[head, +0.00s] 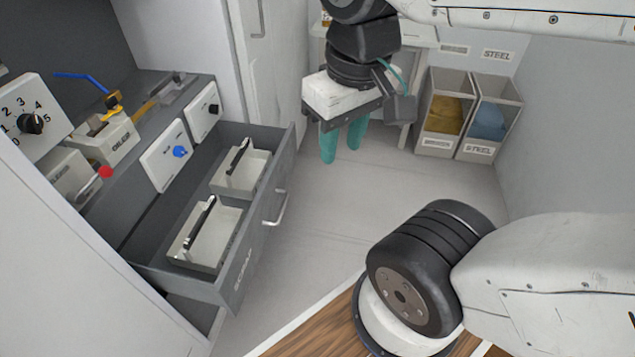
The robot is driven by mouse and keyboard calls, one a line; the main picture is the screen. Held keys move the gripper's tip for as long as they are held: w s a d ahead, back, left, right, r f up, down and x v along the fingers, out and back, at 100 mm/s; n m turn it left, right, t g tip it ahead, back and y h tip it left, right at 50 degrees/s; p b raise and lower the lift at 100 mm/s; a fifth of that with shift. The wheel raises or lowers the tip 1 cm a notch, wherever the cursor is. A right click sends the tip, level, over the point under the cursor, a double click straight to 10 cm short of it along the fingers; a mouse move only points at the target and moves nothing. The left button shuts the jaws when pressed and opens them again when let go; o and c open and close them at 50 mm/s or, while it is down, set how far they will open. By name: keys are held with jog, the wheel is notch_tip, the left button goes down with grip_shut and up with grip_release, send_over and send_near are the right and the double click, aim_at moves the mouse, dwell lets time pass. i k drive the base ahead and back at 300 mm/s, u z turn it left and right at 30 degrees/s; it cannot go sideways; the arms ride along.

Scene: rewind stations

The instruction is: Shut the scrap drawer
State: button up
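The scrap drawer (262,238) is a grey drawer under the counter at the left, pulled well out. Its front carries the word SCRAP and a silver bar handle (277,208). Inside it are two pale bins with black handles, a nearer one (190,262) and a farther one (258,160). My gripper (342,144) has teal fingers pointing down. It hangs over the floor beyond and to the right of the drawer, apart from the drawer front and handle. A gap shows between the fingers, and nothing is seen in it.
The counter above the drawer holds control boxes with a blue knob (180,152), a black dial (30,123) and a red-tipped lever (104,172). Two bins, one labelled STEEL (480,150), stand at the back right. The floor (330,215) right of the drawer is clear.

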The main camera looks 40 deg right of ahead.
aim_at(146, 250)
jog(key=z, duration=0.2)
jog(key=i, duration=0.5)
jog(key=z, duration=1.45)
jog(key=k, duration=1.05)
jog(key=u, duration=1.15)
jog(key=i, duration=0.5)
jog(key=u, duration=0.05)
